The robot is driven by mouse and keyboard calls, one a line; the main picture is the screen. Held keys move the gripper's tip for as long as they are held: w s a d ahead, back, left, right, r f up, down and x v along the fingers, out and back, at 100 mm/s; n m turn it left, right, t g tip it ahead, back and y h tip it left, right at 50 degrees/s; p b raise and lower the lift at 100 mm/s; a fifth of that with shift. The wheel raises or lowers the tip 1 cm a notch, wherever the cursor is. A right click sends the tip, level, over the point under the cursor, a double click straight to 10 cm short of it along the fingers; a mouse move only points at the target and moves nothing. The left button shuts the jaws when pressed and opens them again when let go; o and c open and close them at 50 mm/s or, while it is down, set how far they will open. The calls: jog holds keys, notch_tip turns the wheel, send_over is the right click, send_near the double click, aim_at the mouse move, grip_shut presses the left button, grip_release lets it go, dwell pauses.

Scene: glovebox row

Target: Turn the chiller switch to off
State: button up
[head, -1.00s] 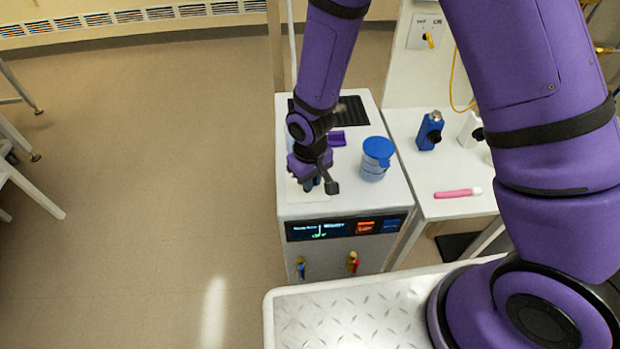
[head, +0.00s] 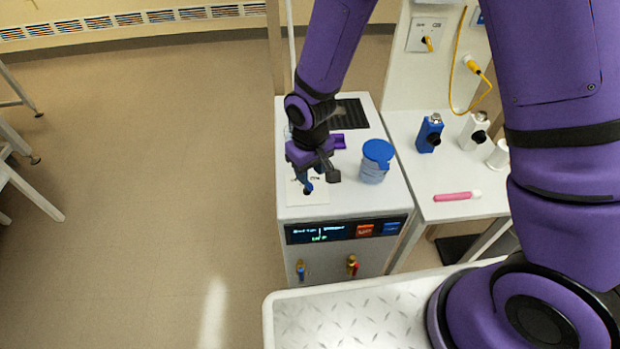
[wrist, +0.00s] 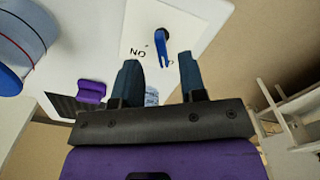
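The white chiller (head: 345,212) stands in the middle of the head view, with a lit display (head: 318,233) on its front. A pale switch plate (head: 318,198) lies on its top; it also shows in the wrist view (wrist: 140,22). The blue switch lever (wrist: 163,48) rises from it. The letters of ON show upside down beside the lever; another label is mostly hidden behind its tip. My gripper (wrist: 160,68) is open, with its two dark blue fingers apart and nothing held between them. The lever lies just beyond the fingertips, between their lines; I see no contact.
A blue-lidded jar (head: 375,163) stands on the chiller right of my gripper. A purple piece (head: 338,141) and a black grille (head: 352,113) lie behind. The side table holds a blue bottle (head: 430,134) and a pink tool (head: 457,196). Open floor lies left.

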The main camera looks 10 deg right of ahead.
aim_at(311, 184)
notch_tip(311, 184, up, 6)
jog(key=shift+r, duration=0.15)
dwell(0.9)
jog(key=s+d+r+m+t, duration=0.1)
jog(key=d+r, duration=0.5)
jog(key=r, duration=0.3)
jog(key=s+d+r+m+t, duration=0.1)
jog(key=d+r+m, duration=0.1)
jog(key=d+r, duration=0.6)
jog(key=s+d+r+m+t, duration=0.1)
jog(key=s+d+r, duration=0.4)
jog(key=s+r, duration=0.1)
jog(key=s+d+r+m+t, duration=0.1)
jog(key=s+d+r, duration=0.3)
jog(key=s, duration=0.5)
notch_tip(311, 184, up, 2)
jog(key=shift+s+d+r+m+t, duration=0.1)
jog(key=shift+s+d+m+t, duration=0.15)
jog(key=shift+d+m+t, duration=0.25)
